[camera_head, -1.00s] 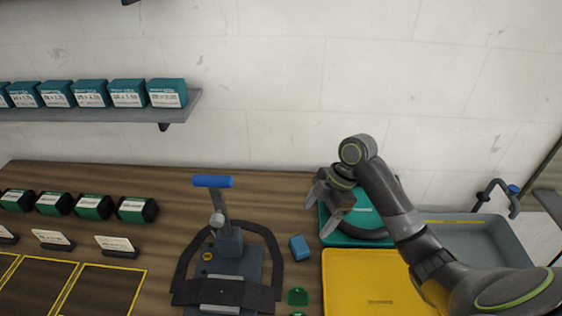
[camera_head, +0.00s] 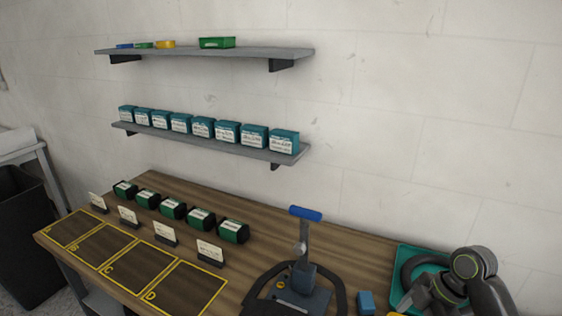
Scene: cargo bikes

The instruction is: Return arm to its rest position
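My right arm (camera_head: 474,272) shows at the lower right, over the teal tray (camera_head: 405,253). Its gripper is mostly hidden behind the arm and cut off by the lower edge, so its fingers cannot be judged. My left arm and gripper are not in view.
A wooden bench (camera_head: 270,228) carries a fixture with a blue handle (camera_head: 305,213), a small blue block (camera_head: 366,302), several green-black boxes (camera_head: 233,231) and yellow-outlined squares. Two wall shelves (camera_head: 208,53) hold boxes and small trays. A dark bin (camera_head: 25,240) stands at left.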

